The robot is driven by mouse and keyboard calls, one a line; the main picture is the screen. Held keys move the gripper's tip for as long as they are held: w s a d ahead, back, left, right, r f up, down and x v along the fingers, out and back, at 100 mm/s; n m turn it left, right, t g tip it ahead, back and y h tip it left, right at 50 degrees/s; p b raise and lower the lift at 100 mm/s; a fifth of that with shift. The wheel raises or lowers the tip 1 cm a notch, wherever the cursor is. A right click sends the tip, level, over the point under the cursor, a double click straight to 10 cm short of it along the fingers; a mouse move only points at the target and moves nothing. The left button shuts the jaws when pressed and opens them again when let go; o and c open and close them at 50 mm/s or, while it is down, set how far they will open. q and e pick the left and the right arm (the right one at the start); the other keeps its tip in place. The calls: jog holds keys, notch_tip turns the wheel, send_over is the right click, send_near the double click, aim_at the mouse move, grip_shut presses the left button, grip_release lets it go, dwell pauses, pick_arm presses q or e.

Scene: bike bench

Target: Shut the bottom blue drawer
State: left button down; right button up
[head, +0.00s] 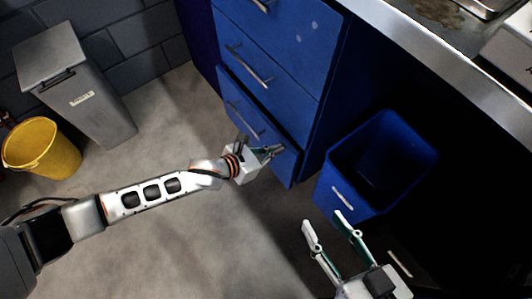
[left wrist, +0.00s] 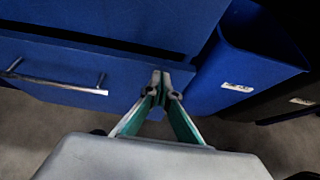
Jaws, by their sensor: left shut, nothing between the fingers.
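The bottom blue drawer (head: 256,126) stands a little open, its front out past the cabinet face above it. In the left wrist view the bottom drawer (left wrist: 60,72) shows a dark gap along its top edge and a metal bar handle (left wrist: 55,83). My left gripper (head: 277,151) is shut and empty, its fingertips at the drawer front near its right end, right of the handle. In the left wrist view the closed fingertips (left wrist: 161,80) overlap the drawer front; I cannot tell whether they touch. My right gripper (head: 325,222) is open and empty, below the blue bin.
A blue bin (head: 340,200) stands just right of the drawer, under the metal-edged worktop (head: 430,65). Two upper blue drawers (head: 285,70) look shut. A grey bin (head: 95,105) and yellow bucket (head: 42,148) stand at the left. The floor (head: 190,240) before the drawer is clear.

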aim_at(286, 143)
pick_arm(q)
jog(key=shift+w+d+r, duration=0.1)
jog(key=shift+w+d, duration=0.05)
pick_arm(e)
jog(key=shift+s+a, duration=0.1)
jog(key=shift+a, duration=0.05)
pick_arm(q)
jog(key=shift+w+d, duration=0.2)
jog(key=shift+d, duration=0.15)
jog(key=shift+w+d, duration=0.9)
jog(key=shift+d, duration=0.3)
jog(key=shift+r, duration=0.15)
pick_arm(e)
jog(key=shift+s+a+f+m, duration=0.15)
jog(key=shift+s+a+m, duration=0.15)
jog(key=shift+a, duration=0.05)
